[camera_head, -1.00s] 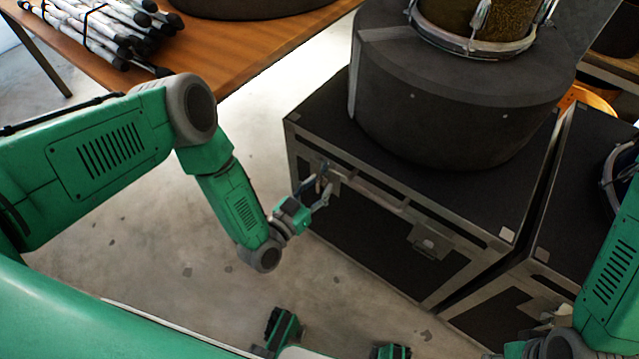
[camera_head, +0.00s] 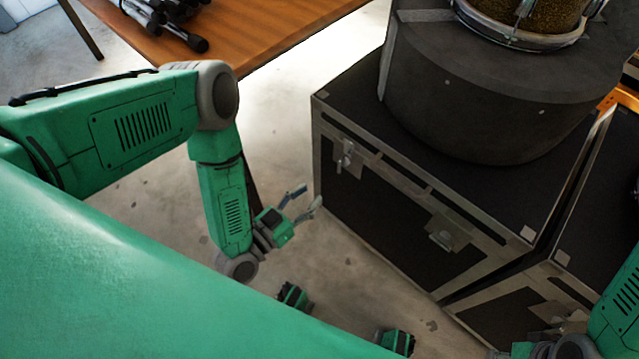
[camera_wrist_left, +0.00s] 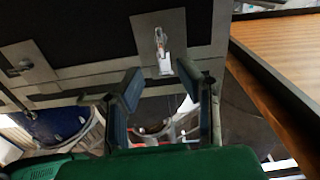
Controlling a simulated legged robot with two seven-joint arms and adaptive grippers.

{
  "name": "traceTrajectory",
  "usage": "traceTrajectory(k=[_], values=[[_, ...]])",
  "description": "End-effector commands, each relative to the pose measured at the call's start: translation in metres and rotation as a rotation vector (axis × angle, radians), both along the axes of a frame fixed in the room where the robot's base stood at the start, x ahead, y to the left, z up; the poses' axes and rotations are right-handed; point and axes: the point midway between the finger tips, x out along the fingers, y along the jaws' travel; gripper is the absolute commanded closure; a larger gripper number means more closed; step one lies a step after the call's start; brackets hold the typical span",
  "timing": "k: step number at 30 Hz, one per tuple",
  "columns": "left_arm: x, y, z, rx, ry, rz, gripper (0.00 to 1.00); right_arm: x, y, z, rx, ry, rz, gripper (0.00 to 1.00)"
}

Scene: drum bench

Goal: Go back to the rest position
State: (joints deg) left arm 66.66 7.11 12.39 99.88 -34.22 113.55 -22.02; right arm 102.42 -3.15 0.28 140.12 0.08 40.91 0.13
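My left gripper (camera_head: 305,199) hangs over the floor, left of the front of the black flight case (camera_head: 385,208). Its two fingers are apart with nothing between them. In the left wrist view the left gripper (camera_wrist_left: 160,85) also shows spread, empty fingers, with the case (camera_wrist_left: 75,30) and a metal latch (camera_wrist_left: 162,52) beyond them. The gripper appears clear of the case. My right arm (camera_head: 618,315) enters at the lower right corner. Its gripper shows only in part at the bottom edge, and its fingers cannot be made out.
A dark round drum case (camera_head: 480,110) stands on the flight case, with a gold-sided drum (camera_head: 530,40) on top. A second case (camera_head: 515,300) stands at the right. A wooden table (camera_head: 235,35) with stands on it is at upper left. Floor (camera_head: 345,255) is clear between.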

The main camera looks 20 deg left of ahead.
Motion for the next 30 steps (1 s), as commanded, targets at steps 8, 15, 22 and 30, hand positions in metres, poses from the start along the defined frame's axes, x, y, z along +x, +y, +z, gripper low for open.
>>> traceTrajectory(k=[8,15,22,30], values=[[-0.005,0.002,0.0,0.0,0.0,0.0,0.69,0.0,0.0,0.0,0.0,0.0,0.0,0.69],[-0.004,0.002,0.0,0.0,0.0,0.0,0.69,0.002,0.0,-0.001,0.0,0.002,0.0,0.69],[-0.002,-0.002,0.003,0.014,0.06,-0.018,0.69,0.001,0.0,0.005,0.0,0.002,0.0,0.69],[-0.037,0.006,0.023,0.178,0.684,-0.079,0.69,0.001,0.0,0.048,0.0,0.002,0.0,0.69]])
